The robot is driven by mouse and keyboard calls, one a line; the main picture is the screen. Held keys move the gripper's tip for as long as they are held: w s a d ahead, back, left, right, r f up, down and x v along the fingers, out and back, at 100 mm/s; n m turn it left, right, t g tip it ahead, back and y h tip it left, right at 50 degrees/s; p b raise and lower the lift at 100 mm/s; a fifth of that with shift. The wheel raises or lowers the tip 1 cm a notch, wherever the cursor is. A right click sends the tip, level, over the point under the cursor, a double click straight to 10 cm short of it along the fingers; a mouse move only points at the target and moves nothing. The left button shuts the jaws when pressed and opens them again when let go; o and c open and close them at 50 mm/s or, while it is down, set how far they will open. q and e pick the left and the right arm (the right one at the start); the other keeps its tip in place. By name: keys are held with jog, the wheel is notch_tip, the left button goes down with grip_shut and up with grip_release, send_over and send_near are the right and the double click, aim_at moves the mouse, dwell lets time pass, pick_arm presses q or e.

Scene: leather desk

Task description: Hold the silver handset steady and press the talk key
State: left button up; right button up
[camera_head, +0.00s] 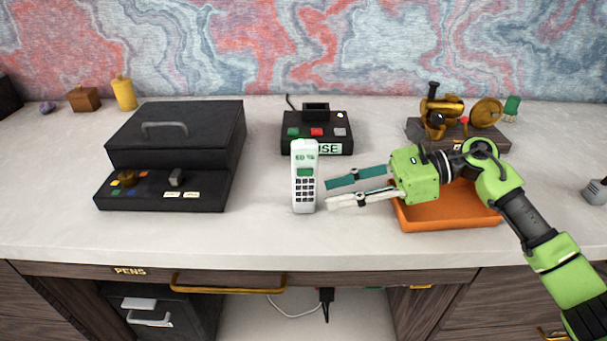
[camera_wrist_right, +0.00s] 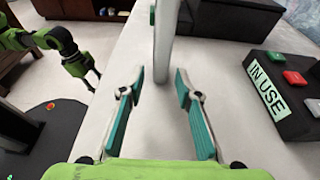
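The silver handset (camera_head: 304,178) stands upright on the desk, its keypad and small green screen facing the head camera. The keys are too small to tell which is the talk key. My right gripper (camera_head: 329,193) is open and empty, just right of the handset, with its fingers pointing at it. In the right wrist view the handset (camera_wrist_right: 164,40) rises ahead of the open fingertips (camera_wrist_right: 160,82), apart from them. My left gripper (camera_wrist_right: 88,78) shows small at the upper left of the right wrist view, away from the handset; its fingers are unclear. It is outside the head view.
A black base with coloured buttons and an "IN USE" label (camera_head: 328,149) stands behind the handset. A black box (camera_head: 178,140) stands left. An orange tray (camera_head: 440,220) lies under my right arm, with a brass device (camera_head: 441,106) behind. The desk in front of the handset is clear.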

aim_at(311, 197)
jog(key=x, duration=0.2)
jog(key=shift+a+f, duration=0.2)
jog(key=shift+a, duration=0.15)
jog(key=shift+b+x, duration=0.5)
jog(key=shift+x, duration=0.7)
pick_arm(q)
jog(key=shift+v, duration=1.55)
pick_arm(e)
jog(key=shift+a+f, duration=0.1)
jog(key=shift+a, duration=0.35)
pick_arm(q)
jog(key=shift+w, duration=0.1)
pick_arm(e)
jog(key=shift+w, duration=0.1)
jog(key=c, duration=0.7)
pick_arm(q)
grip_shut()
